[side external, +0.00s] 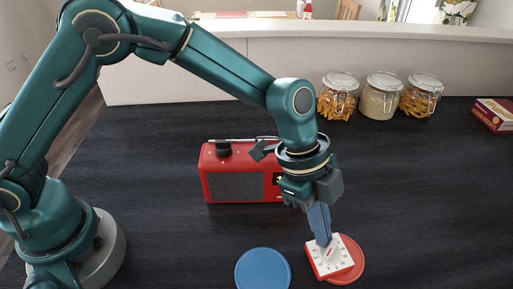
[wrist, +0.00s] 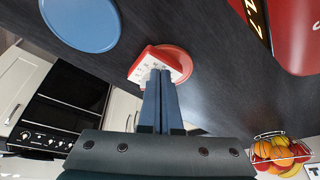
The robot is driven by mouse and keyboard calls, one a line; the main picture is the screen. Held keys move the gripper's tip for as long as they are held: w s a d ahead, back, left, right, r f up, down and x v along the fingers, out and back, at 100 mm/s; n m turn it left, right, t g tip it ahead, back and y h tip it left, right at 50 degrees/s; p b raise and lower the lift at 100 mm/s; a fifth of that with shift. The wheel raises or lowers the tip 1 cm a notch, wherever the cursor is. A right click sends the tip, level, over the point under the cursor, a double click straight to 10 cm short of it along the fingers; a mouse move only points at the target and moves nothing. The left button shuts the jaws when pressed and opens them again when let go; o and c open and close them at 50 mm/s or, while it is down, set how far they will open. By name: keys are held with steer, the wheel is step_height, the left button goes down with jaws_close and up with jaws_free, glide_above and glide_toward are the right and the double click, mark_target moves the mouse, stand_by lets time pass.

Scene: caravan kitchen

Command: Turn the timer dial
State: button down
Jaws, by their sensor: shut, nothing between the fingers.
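The timer (side external: 318,265) is a small red block with a white, marked face, sitting partly over a red disc (side external: 351,262) on the dark counter. It also shows in the wrist view (wrist: 146,71), beyond my fingertips. My gripper (side external: 324,240) points down at the timer's face, its fingers together and empty. In the wrist view the fingertips (wrist: 160,72) overlap the near part of the timer. The white dial is largely hidden by the fingers, and I cannot tell whether they touch it.
A blue disc (side external: 263,270) lies left of the timer. A red radio (side external: 236,178) stands behind my gripper. Several glass jars (side external: 381,97) and a red box (side external: 494,115) stand at the back right. The counter right of the timer is clear.

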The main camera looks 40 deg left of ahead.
steer(key=shift+m, duration=0.4)
stand_by(1.3)
